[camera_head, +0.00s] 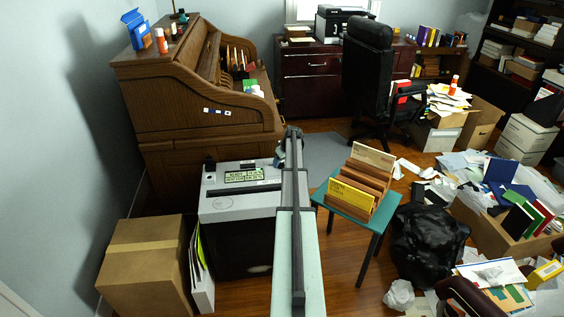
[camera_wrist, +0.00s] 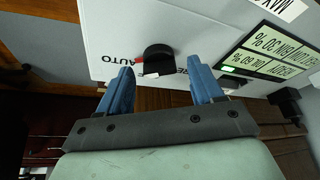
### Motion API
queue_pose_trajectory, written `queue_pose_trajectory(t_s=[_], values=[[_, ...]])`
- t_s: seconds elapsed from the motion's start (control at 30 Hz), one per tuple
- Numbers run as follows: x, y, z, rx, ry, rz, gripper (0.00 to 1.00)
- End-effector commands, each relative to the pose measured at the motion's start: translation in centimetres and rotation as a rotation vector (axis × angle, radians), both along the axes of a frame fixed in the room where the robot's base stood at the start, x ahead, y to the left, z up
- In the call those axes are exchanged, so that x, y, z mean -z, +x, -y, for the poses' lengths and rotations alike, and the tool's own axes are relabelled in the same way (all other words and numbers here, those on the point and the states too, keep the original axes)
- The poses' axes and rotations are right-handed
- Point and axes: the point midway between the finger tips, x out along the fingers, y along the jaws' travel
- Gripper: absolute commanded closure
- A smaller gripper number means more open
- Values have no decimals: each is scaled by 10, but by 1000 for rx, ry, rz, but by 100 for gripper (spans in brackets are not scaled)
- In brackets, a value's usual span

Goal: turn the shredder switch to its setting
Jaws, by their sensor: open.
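The shredder (camera_head: 236,205) stands beside the roll-top desk, with a grey top and a lit display (camera_head: 245,175). In the wrist view its pale panel (camera_wrist: 110,30) appears upside down. The shredder switch (camera_wrist: 158,54) is a round black knob with a red mark at its left side, beside the word AUTO. Another label is partly hidden by the right finger. My gripper (camera_wrist: 160,67) is open, its blue fingers apart with the knob between and just beyond their tips. I cannot tell if they touch it. In the head view my gripper (camera_head: 281,157) hides the switch.
A cardboard box (camera_head: 145,262) and binders (camera_head: 201,270) stand left of the shredder. A small green table (camera_head: 385,208) with a file sorter (camera_head: 356,185) is to the right of my arm. A black bag (camera_head: 428,240) and scattered papers crowd the right floor.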

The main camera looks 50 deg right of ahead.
Motion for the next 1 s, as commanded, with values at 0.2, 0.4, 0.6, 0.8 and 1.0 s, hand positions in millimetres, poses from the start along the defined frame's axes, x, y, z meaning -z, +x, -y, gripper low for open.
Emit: queue_pose_trajectory(t_s=[0.2,0.4,0.6,0.8,1.0], values=[[-11,-4,-1,0,-1,1,34],[-42,-17,-5,1,-2,1,34],[-79,-32,-9,1,-2,1,34],[-108,-43,-13,0,-1,1,34],[-124,-49,-14,0,-1,1,34]])
